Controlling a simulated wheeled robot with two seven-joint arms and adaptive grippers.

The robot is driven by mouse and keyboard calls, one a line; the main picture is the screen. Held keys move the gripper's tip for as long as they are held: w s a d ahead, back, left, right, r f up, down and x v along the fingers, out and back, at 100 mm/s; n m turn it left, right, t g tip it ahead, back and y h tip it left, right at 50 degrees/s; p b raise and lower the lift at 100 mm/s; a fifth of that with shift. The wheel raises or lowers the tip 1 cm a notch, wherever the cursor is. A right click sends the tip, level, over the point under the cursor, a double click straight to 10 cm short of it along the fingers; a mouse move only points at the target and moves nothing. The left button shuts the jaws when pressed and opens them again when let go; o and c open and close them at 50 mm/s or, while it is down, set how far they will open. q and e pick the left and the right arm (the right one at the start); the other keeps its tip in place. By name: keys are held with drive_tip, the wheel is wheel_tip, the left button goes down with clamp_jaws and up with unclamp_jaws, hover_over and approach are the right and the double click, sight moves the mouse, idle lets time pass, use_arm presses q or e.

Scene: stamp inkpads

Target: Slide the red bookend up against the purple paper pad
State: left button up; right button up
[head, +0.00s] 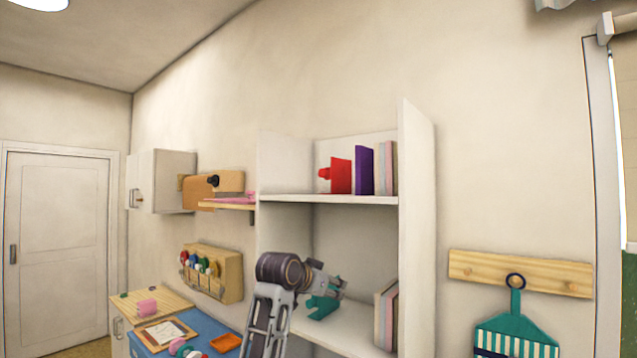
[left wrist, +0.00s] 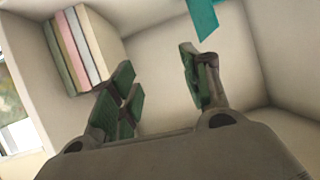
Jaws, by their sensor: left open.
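The red bookend (head: 341,176) stands on the upper shelf, its knob pointing left. The purple paper pad (head: 364,170) stands upright just right of it, with a narrow gap seeming to lie between them. Pale pads or books (head: 386,168) stand right of the purple pad. My left gripper (head: 338,284) is in front of the lower compartment, below the upper shelf. In the left wrist view its fingers (left wrist: 157,80) are apart with nothing between them. The red bookend and purple pad do not show in that view. My right gripper is not in view.
The upper shelf board (head: 340,200) lies between my left gripper and the red bookend. A teal bookend (head: 322,307) and several pale books (head: 388,315) stand in the lower compartment; they also show in the wrist view (left wrist: 202,16) (left wrist: 80,50). A tall white side panel (head: 418,220) bounds the right.

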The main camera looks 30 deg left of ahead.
use_arm(q)
drive_tip(key=s+a+r+t, duration=0.1)
drive_tip(key=a+r, duration=0.1)
drive_tip(key=r, duration=0.6)
drive_tip(key=s+a+r+t, duration=0.1)
drive_tip(key=a+r, duration=0.1)
drive_tip(key=r, duration=0.5)
drive_tip(key=t+h, duration=0.1)
drive_tip(key=t, duration=0.2)
approach(321, 174)
drive_tip(key=s, duration=0.5)
drive_tip(key=shift+s+a+r, duration=0.1)
drive_tip(key=shift+s+a, duration=0.1)
drive_tip(key=shift+a, duration=0.05)
drive_tip(key=shift+w, duration=0.2)
drive_tip(key=shift+w+d+p, duration=0.2)
drive_tip(key=shift+w+p, duration=0.65)
drive_tip(key=shift+w, duration=1.4)
drive_tip(key=shift+w+d+p, duration=0.15)
drive_tip(key=shift+w+p, duration=0.65)
drive_tip(key=shift+w, duration=1.45)
drive_tip(key=shift+w+d+p, duration=0.2)
drive_tip(key=shift+w+p, duration=0.65)
drive_tip(key=shift+w, duration=1.4)
clamp_jaws()
